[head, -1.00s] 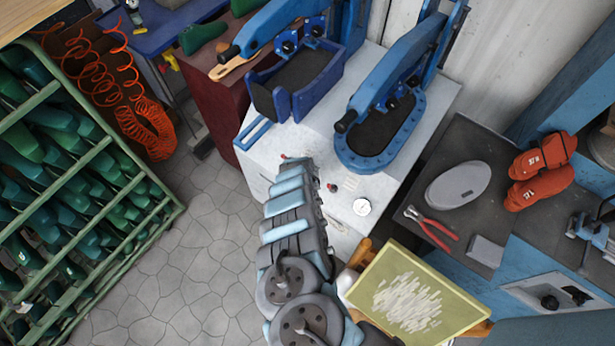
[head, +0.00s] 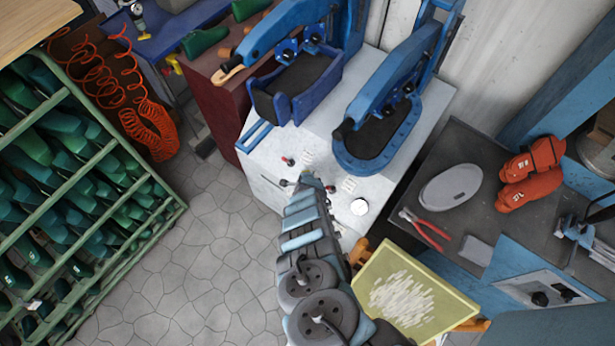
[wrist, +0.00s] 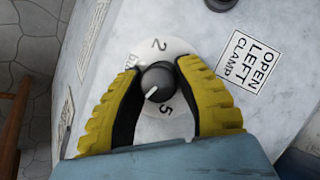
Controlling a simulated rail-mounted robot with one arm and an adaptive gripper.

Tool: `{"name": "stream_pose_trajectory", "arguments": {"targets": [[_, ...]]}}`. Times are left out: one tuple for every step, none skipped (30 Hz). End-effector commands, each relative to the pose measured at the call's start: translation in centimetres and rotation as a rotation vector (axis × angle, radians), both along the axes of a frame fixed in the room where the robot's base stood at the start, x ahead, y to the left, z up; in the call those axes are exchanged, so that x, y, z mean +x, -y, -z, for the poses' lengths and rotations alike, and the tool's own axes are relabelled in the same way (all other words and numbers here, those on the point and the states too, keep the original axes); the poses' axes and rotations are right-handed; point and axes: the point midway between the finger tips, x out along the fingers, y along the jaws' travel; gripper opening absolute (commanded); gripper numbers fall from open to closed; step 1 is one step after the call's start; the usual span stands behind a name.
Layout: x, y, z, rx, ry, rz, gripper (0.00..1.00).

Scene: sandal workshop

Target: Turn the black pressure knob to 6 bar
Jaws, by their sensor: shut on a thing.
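The black knob (wrist: 158,81) shows in the wrist view on a round white dial plate (wrist: 163,47). Its white pointer mark faces the lower left of the picture. A 2 is readable above the knob and a 5 below it; my fingers cover other parts of the scale. My gripper (wrist: 158,73) is shut on the knob, with one yellow, dark-lined finger on each side. In the head view my gripper (head: 309,180) is at the front of the white press cabinet (head: 270,160), and the knob is hidden there.
Two blue presses (head: 295,85) (head: 385,105) stand on the cabinet behind my gripper. A round white gauge (head: 359,207) lies right of it. An OPEN LEFT CLAMP label (wrist: 250,59) is beside the dial. A glue-streaked board (head: 405,295) is near my arm.

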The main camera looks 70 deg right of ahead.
Motion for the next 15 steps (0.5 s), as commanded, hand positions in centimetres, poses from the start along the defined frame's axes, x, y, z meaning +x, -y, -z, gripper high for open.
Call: {"name": "stream_pose_trajectory", "arguments": {"targets": [[0.0, -0.19, 0.02, 0.0, 0.015, 0.015, 0.0], [0.01, -0.19, 0.02, -0.003, 0.024, 0.025, 0.0], [-0.05, -0.18, 0.05, -0.005, 0.035, 0.038, 0.0], [-0.11, -0.15, 0.06, -0.006, 0.042, 0.048, 0.0], [-0.13, -0.18, 0.1, -0.008, 0.048, 0.055, 0.0], [-0.09, -0.24, 0.14, -0.008, 0.056, 0.063, 0.0], [-0.08, -0.29, 0.18, -0.008, 0.063, 0.069, 0.0], [-0.08, -0.29, 0.2, -0.01, 0.069, 0.076, 0.0], [-0.07, -0.33, 0.22, -0.01, 0.075, 0.084, 0.0], [-0.06, -0.31, 0.23, -0.011, 0.08, 0.089, 0.0], [-0.07, -0.29, 0.23, -0.013, 0.085, 0.093, 0.0], [-0.11, -0.25, 0.23, -0.014, 0.089, 0.1, 0.0], [-0.11, -0.24, 0.23, -0.015, 0.092, 0.103, 0.0], [-0.11, -0.24, 0.23, -0.016, 0.095, 0.106, 0.0], [-0.07, -0.23, 0.23, -0.018, 0.098, 0.108, 0.0]]}}
